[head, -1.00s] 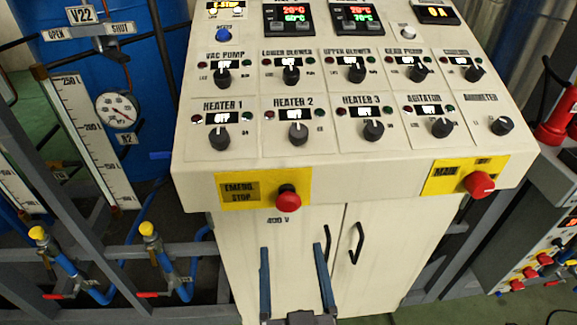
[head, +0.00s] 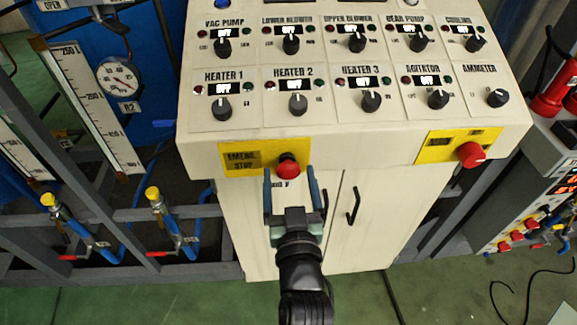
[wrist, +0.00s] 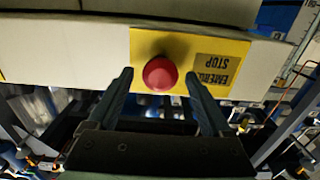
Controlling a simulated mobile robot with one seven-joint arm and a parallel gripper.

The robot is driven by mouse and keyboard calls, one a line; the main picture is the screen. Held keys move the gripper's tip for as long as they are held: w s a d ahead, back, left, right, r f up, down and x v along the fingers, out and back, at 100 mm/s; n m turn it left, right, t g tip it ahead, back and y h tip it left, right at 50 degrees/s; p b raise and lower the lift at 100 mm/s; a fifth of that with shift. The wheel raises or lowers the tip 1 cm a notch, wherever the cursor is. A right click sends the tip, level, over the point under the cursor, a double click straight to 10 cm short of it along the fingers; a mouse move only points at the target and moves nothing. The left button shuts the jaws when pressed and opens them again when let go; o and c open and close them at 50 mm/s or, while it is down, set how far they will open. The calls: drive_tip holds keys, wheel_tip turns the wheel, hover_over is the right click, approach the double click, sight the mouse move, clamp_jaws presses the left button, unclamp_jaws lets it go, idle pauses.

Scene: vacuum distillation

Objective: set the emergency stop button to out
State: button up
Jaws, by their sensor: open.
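The emergency stop button (head: 288,167) is a red mushroom knob on a yellow plate (head: 240,158) marked EMERG. STOP, on the front edge of the control console. My gripper (head: 291,180) is open, its two blue fingers just in front of and slightly below the button in the head view. In the wrist view the red button (wrist: 160,74) shows between and just beyond the open fingertips (wrist: 158,75). The fingers stand on either side of it with gaps, and I see no contact. Whether the button is pushed in or out I cannot tell.
A red MAIN knob (head: 470,154) sits on another yellow plate at the right of the console edge. Rows of black rotary knobs fill the sloped panel (head: 330,130) above. Cabinet doors with black handles (head: 353,205) are below. Yellow-capped blue valves (head: 153,195) stand at the left.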

drive_tip(key=shift+w, duration=1.1)
clamp_jaws()
